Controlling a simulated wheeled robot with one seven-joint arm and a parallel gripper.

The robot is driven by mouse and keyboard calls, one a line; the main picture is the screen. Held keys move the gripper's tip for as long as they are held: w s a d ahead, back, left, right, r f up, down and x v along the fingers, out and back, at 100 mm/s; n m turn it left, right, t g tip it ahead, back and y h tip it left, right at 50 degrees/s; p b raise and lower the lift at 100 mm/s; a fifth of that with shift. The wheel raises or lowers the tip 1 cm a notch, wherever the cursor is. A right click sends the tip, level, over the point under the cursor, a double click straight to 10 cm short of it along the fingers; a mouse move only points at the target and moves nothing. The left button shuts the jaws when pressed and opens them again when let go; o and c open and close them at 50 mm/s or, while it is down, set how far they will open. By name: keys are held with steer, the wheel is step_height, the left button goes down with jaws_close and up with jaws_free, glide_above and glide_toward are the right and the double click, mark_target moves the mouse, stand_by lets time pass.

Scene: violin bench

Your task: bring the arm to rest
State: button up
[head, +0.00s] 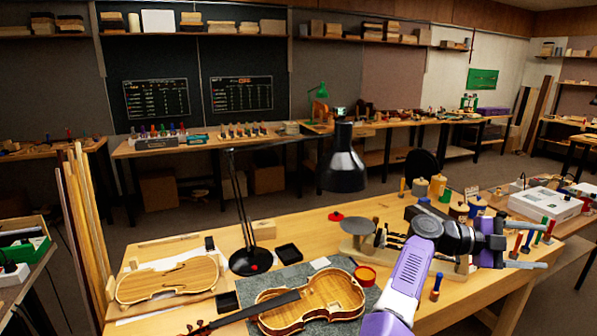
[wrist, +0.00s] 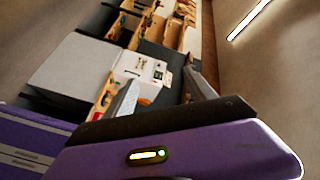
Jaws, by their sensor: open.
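My arm reaches up from the bottom of the head view, bent over the right part of the workbench (head: 405,202). My gripper (head: 532,246) points to the right above the bench's right end. Its two grey fingers are apart with nothing between them. In the wrist view my gripper (wrist: 163,75) also shows open and empty, tilted, facing across the room with a wall and ceiling light beyond. Part of the bench behind my arm is hidden.
A black desk lamp (head: 345,168) rises high left of my arm. A violin body (head: 335,296) lies on a grey mat just left of my arm. Jars (head: 437,184) and a white box (head: 545,205) stand near my gripper. Wooden strips (head: 82,225) lean at left.

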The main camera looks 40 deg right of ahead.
steer(key=w+a+r+n+t+h, duration=0.55)
steer(key=a+n+h, duration=0.3)
steer(key=h, duration=0.55)
steer(key=w+a+f+n+t+y, duration=0.2)
steer(key=a+f+n+t+y, duration=0.15)
steer(key=a+n+t, duration=0.5)
steer(key=w+a+f+n+t+y, duration=0.3)
steer(key=a+n+t+y, duration=0.25)
steer(key=n+t, duration=0.5)
steer(key=w+a+f+n+t+y, duration=0.2)
steer(key=a+f+n+t+y, duration=0.15)
steer(key=a+n+t, duration=0.6)
steer(key=s+a+f+n+g+y, duration=0.1)
steer(key=s+a+f+y, duration=0.2)
steer(key=a, duration=0.5)
steer(key=s+a+f+n+g+y, duration=0.1)
steer(key=s+a+f+g+y, duration=0.1)
steer(key=s+a+f+y, duration=0.2)
steer(key=s+a+f+n+g+y, duration=0.1)
steer(key=s+a+f+y, duration=0.3)
steer(key=s+a, duration=0.4)
steer(key=a+g+y, duration=0.1)
steer(key=a, duration=0.3)
steer(key=shift+b, duration=0.35)
